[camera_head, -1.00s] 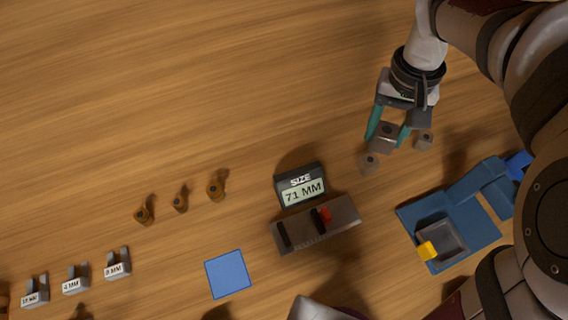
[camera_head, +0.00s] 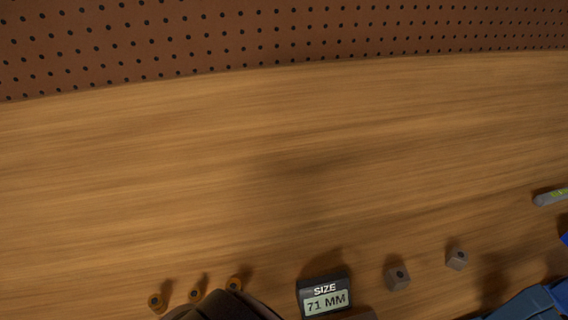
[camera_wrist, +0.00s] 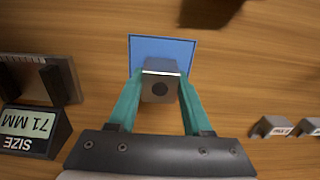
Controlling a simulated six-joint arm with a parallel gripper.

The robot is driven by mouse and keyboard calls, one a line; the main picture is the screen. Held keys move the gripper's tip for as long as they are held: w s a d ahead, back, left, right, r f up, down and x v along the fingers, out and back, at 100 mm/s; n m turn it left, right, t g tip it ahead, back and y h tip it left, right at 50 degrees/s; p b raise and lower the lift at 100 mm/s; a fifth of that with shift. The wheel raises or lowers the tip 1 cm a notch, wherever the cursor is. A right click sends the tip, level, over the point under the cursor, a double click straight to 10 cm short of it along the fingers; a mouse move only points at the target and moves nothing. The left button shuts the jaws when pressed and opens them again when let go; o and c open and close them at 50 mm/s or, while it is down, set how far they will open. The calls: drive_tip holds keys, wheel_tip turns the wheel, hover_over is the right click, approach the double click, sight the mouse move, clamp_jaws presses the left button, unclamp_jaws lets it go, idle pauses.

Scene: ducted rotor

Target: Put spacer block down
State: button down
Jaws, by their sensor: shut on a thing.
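Beyond the block lies a flat blue square (camera_wrist: 162,49) on the wooden table. The block overlaps the square's near part in this view; I cannot tell whether it touches it or hangs above it. The gripper's fingers and the held block are not visible in the head view.
A display reading 71 MM (camera_head: 324,296) stands at the head view's bottom; it also shows in the wrist view (camera_wrist: 28,128). Two more grey cubes (camera_head: 397,276) (camera_head: 457,259) lie right of it. Several small brass parts (camera_head: 195,295) stand left. Labelled grey holders (camera_wrist: 272,127) are at the wrist view's right.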

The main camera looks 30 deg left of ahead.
drive_tip(key=shift+f, duration=0.35)
drive_tip(key=shift+f, duration=0.15)
drive_tip(key=shift+c, duration=1.7)
unclamp_jaws()
